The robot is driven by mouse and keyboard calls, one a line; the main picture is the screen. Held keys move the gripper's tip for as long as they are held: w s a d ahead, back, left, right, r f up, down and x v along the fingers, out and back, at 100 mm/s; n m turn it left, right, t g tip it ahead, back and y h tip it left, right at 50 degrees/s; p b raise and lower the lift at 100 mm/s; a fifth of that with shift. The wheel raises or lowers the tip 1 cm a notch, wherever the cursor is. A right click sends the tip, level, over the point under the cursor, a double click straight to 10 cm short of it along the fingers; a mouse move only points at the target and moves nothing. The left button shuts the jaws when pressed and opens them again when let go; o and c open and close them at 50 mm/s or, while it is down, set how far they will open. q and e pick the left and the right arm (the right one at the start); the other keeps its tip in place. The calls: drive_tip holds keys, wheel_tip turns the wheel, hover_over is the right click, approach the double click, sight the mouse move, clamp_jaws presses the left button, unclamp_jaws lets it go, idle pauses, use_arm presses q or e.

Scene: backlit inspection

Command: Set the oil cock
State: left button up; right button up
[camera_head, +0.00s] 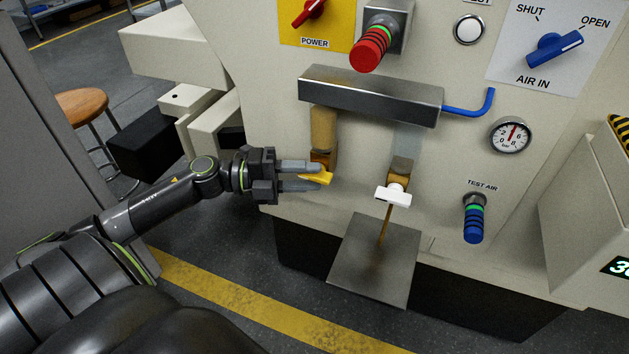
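Two cocks hang below a dark metal block (370,94) on the machine front. The left cock has a yellow handle (318,179) below a tube filled with amber fluid (323,128). The right cock has a white handle (393,196) below a pale, clear-looking tube (407,138). A thin brown stream (385,226) runs from the right cock down to a metal plate (375,259). My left gripper (312,178) reaches in from the left, with its fingers closed about the yellow handle, which partly hides between them. My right gripper is out of view.
Above are a red power switch (308,13), a red knob (370,50) and a blue air-in switch (554,49). A gauge (510,135) and blue test-air knob (473,220) sit at right. A stool (82,105) stands at left.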

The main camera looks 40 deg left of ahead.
use_arm(q)
drive_tip(key=shift+x, duration=0.8)
clamp_jaws()
